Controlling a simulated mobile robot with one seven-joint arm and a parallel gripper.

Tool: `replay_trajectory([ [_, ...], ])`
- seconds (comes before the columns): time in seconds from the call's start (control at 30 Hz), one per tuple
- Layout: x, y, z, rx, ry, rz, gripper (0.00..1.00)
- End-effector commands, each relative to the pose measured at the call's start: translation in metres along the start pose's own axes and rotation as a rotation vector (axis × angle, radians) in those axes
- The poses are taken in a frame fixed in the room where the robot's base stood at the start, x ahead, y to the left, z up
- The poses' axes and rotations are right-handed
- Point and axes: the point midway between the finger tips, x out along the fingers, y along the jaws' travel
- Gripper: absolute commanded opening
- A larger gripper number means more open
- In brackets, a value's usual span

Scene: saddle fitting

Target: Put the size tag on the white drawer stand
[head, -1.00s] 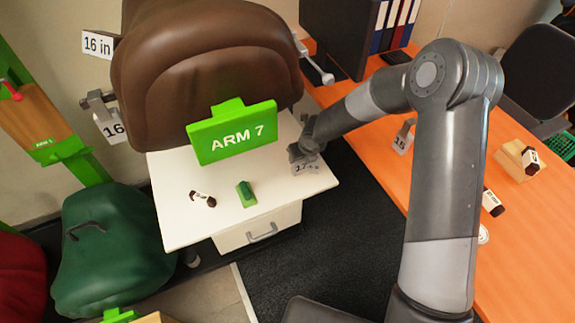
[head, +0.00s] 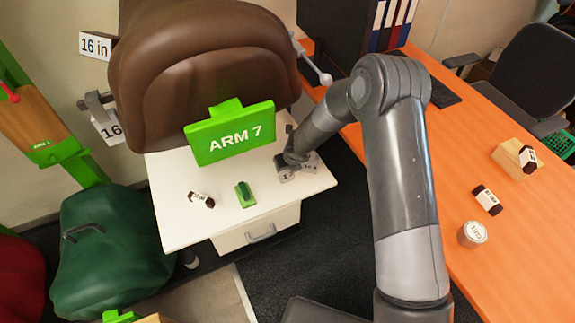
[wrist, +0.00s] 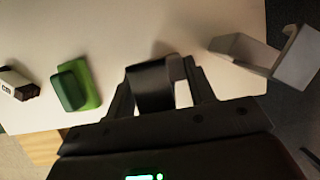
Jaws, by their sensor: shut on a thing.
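The white drawer stand (head: 232,218) is in front of the brown saddle, and its top also shows in the wrist view (wrist: 215,18). My gripper (head: 290,163) is low over the right part of that top.
A green block (head: 245,194) and a brown-and-white marker piece (head: 201,199) lie on the stand top, left of my gripper. The green "ARM 7" sign (head: 231,133) stands above the top. The orange desk (head: 520,235) is at the right. The stand's front middle is clear.

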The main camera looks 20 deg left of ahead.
Motion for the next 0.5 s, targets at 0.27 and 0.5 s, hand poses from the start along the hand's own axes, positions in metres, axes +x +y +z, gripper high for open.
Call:
replay_trajectory([
  [0.27, 0.0022, -0.0001, -0.0009, 0.0, 0.0, 0.0, 0.58],
  [0.5, 0.002, 0.0, -0.0009, 0.0, 0.0, 0.0, 0.71],
])
